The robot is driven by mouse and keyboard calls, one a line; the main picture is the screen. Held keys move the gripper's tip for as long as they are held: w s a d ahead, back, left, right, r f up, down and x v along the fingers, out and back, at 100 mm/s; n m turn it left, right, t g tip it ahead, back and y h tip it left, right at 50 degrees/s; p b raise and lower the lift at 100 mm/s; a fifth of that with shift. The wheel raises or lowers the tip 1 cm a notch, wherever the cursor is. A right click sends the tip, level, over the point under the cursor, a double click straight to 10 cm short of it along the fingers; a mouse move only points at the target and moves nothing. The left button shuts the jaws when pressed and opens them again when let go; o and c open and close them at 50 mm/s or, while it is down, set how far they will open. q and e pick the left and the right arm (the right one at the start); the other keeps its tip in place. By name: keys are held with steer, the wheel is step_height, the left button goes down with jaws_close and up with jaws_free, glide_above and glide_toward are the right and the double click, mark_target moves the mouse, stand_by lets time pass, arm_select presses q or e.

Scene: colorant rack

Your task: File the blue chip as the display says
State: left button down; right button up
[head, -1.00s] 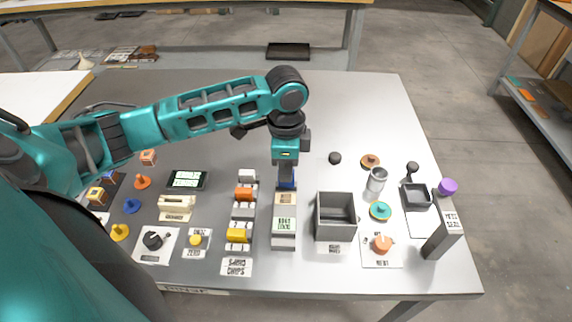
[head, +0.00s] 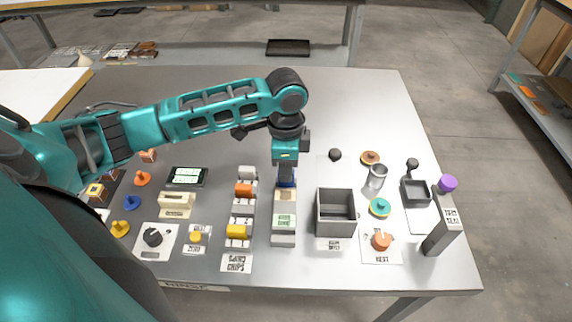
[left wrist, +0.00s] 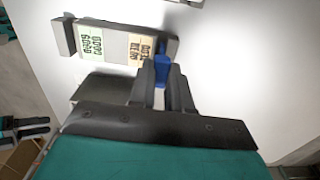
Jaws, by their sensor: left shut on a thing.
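The blue chip (head: 287,184) is between the fingertips of my left gripper (head: 286,176), which is shut on it. In the left wrist view the chip (left wrist: 162,70) shows as a blue piece between the dark fingers (left wrist: 161,85). The chip is at the far end of a narrow pale rack (head: 284,239) with a cream label and a green label; I cannot tell whether it touches the rack. The rack also shows in the left wrist view (left wrist: 65,36). The display (head: 187,177) has a lit screen with text too small to read. My right gripper is out of view.
A row of chip holders with white, orange and yellow chips (head: 238,231) stands left of the rack. A grey open bin (head: 337,233) stands to its right. A metal cup (head: 376,177), an orange knob (head: 381,240) and a dark upright block (head: 441,235) are farther right.

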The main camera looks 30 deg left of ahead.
arm_select(q)
steer(key=shift+f, duration=0.5)
stand_by(0.3)
steer(key=c, duration=0.7)
jaws_free()
steer(key=shift+o, duration=0.2)
steer(key=shift+r, duration=3.55)
